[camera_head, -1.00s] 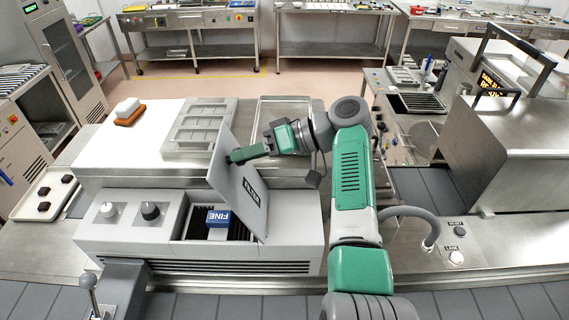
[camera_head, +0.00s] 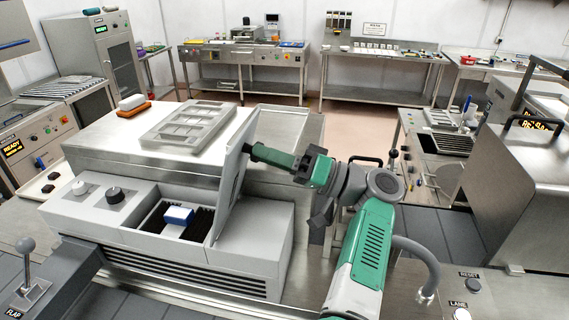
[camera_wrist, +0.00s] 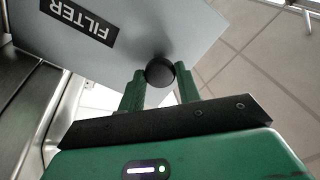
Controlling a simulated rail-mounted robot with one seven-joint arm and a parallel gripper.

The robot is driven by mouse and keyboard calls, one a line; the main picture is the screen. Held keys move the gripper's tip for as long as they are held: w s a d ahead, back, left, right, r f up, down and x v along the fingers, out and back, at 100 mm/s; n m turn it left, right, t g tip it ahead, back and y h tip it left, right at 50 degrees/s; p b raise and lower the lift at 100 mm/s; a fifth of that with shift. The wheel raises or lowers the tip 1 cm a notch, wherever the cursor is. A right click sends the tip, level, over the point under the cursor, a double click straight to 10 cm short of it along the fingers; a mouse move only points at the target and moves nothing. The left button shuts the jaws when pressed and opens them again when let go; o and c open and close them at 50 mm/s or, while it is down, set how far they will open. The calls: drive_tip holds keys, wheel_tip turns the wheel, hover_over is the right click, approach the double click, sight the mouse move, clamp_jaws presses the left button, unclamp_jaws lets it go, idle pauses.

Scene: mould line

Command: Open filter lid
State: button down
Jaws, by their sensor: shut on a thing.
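The filter lid (camera_head: 232,182) is a light grey panel, raised and standing steeply at the right side of an open compartment (camera_head: 205,224) in the grey machine. In the wrist view the lid (camera_wrist: 185,25) shows its black FILTER label and a round black knob (camera_wrist: 160,72). My gripper (camera_head: 250,150) is at the lid's upper right side, and its green fingers are shut on the knob, one on each side. The fingertips also show in the wrist view (camera_wrist: 160,88). A blue and white block (camera_head: 178,215) sits in the compartment on dark ribs.
Two knobs (camera_head: 113,194) are on the machine's top, left of the compartment. A metal mould tray (camera_head: 190,128) and an orange-based brush (camera_head: 133,106) lie on the steel surface behind. A FLAP lever (camera_head: 27,265) stands at front left. A large steel housing (camera_head: 510,195) is at right.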

drive_tip(key=shift+d, duration=0.15)
idle(0.3)
drive_tip(key=c, duration=1)
unclamp_jaws()
drive_tip(key=shift+o, duration=0.2)
drive_tip(key=b+v, duration=0.2)
drive_tip(key=v, duration=0.5)
drive_tip(key=shift+d+f, duration=0.2)
drive_tip(key=shift+d, duration=0.1)
drive_tip(key=shift+s, duration=0.15)
